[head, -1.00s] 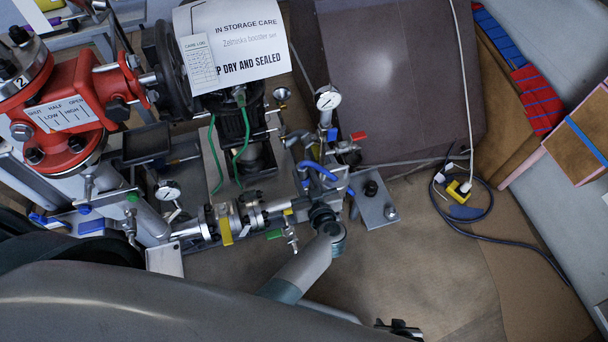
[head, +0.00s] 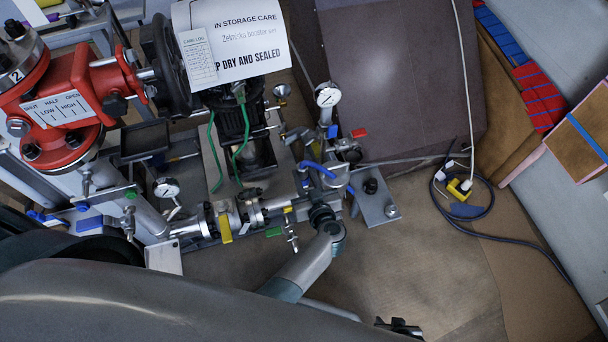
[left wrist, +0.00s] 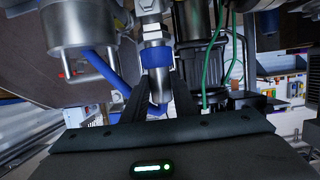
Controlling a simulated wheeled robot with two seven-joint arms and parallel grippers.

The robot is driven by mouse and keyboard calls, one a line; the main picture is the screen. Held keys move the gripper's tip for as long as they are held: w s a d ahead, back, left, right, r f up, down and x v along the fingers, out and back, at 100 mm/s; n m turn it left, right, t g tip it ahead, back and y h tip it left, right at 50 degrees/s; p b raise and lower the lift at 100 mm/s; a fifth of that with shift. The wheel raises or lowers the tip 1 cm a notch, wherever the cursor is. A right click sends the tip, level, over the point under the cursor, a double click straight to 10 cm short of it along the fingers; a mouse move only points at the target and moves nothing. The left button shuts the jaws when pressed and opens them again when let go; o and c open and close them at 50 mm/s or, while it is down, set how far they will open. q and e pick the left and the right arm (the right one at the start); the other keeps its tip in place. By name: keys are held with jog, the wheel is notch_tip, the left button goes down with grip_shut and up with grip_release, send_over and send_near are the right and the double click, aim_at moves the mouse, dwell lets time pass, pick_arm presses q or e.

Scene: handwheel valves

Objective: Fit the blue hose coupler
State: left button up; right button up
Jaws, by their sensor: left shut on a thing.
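My left gripper (head: 322,214) is at the small pipework in the middle of the head view, its fingers mostly hidden by the wrist. In the left wrist view its two black fingers (left wrist: 157,92) close on the blue hose coupler (left wrist: 158,56), a silver body with a blue collar. The coupler stands nearly upright in that view, in line with a silver fitting (left wrist: 152,28) above it. I cannot tell whether it is fully seated there. A blue hose (left wrist: 112,78) runs beside the left finger. My right gripper (head: 400,328) shows only partly at the bottom edge.
A pressure gauge (head: 327,97) and a red-handled valve (head: 358,133) stand close beyond the left gripper. A flanged pipe with a yellow tag (head: 225,228) lies to its left. A large red valve (head: 62,95) is further left.

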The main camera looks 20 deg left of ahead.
pick_arm(q)
jog(key=shift+f, duration=0.35)
pick_arm(e)
jog(key=shift+f, duration=0.2)
pick_arm(q)
jog(key=o, duration=1.1)
jog(key=shift+o, duration=0.2)
pick_arm(e)
jog(key=shift+r, duration=0.1)
